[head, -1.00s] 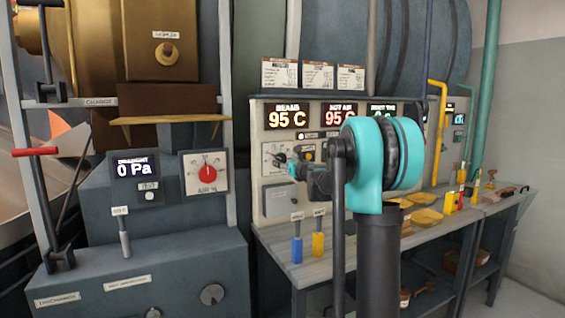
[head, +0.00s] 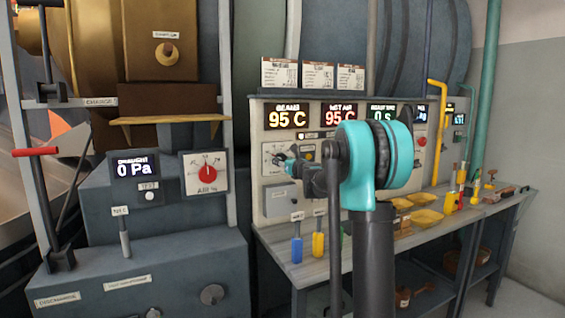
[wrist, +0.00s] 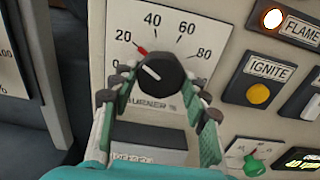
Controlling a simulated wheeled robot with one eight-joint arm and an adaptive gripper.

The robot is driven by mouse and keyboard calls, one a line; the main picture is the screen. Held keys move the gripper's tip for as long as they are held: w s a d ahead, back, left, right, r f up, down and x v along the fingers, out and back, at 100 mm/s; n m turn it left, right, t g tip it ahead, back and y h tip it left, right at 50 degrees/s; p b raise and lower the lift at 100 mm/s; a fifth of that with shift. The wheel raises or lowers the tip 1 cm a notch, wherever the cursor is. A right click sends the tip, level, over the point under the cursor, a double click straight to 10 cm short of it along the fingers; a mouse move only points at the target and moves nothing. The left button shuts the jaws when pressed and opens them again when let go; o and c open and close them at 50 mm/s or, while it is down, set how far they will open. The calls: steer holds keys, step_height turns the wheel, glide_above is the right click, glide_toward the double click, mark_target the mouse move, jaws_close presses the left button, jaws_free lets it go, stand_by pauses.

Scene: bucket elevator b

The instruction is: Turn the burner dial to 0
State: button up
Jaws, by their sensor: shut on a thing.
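The burner dial (wrist: 158,75) is a black round knob with a white line and a red pointer tip, on a white scale plate in the wrist view. In the head view the burner plate (head: 270,154) is on the grey panel, with the knob mostly hidden behind my gripper (head: 287,163).
Right of the dial are a yellow ignite button (wrist: 257,93), a lit flame lamp (wrist: 272,19) and a small green knob (wrist: 253,166). A bench (head: 300,265) with blue and yellow handles stands below the panel. An air dial (head: 207,171) is on the left cabinet.

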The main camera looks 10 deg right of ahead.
steer(key=shift+n, duration=0.4)
steer(key=n, duration=0.3)
steer(key=shift+n, duration=2.1)
steer(key=o, duration=1.1)
steer(key=shift+o, duration=0.2)
steer(key=shift+d, duration=0.1)
